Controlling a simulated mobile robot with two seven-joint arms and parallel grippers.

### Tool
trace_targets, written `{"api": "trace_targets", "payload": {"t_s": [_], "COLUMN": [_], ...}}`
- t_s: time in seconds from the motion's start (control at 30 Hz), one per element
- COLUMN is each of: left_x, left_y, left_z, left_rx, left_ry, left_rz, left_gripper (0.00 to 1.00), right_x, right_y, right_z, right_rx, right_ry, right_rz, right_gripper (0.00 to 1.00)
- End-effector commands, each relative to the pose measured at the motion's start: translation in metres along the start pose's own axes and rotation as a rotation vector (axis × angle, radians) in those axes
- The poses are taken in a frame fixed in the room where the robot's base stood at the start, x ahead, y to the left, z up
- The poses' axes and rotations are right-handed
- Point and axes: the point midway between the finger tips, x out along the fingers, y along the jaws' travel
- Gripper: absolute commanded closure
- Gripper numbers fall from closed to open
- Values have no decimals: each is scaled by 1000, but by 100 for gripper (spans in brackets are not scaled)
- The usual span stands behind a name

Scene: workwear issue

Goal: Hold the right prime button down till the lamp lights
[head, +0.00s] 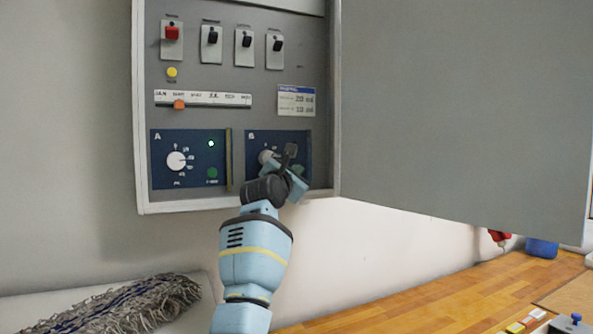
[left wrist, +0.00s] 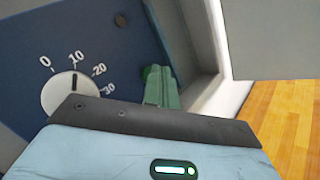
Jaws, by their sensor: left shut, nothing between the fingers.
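The right panel B (head: 252,141) is dark blue with a white knob (head: 266,157), which also shows in the left wrist view (left wrist: 68,98) with its mark near 10. Its green prime button (left wrist: 147,72) is mostly hidden behind my fingers. My left gripper (head: 298,172) is shut and empty, its fingertips at the button in the left wrist view (left wrist: 157,78); I cannot tell how far the button is pressed. The round lamp (left wrist: 120,20) above it looks dark. My right gripper is not in view.
The left panel A (head: 158,145) has a lit lamp (head: 211,143) and a green button (head: 212,173). Switches and a slider (head: 179,104) sit above. A grey cabinet door (head: 460,110) stands open at right. A wooden bench (head: 400,308) and a mop head (head: 125,305) lie below.

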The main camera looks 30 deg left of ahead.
Motion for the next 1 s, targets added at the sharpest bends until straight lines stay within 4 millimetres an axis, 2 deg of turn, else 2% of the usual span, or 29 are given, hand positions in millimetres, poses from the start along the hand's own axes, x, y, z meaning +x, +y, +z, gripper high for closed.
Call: {"api": "trace_targets", "payload": {"t_s": [0.43, 1.0], "left_x": [0, -12], "left_y": [0, -9], "left_z": [0, 8], "left_rx": [0, -1], "left_ry": [0, 0], "left_rz": [0, 0], "left_gripper": [100, 100], "right_x": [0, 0], "right_y": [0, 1], "right_z": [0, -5], "right_rx": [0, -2], "right_ry": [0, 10], "right_rz": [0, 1], "right_gripper": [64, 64]}}
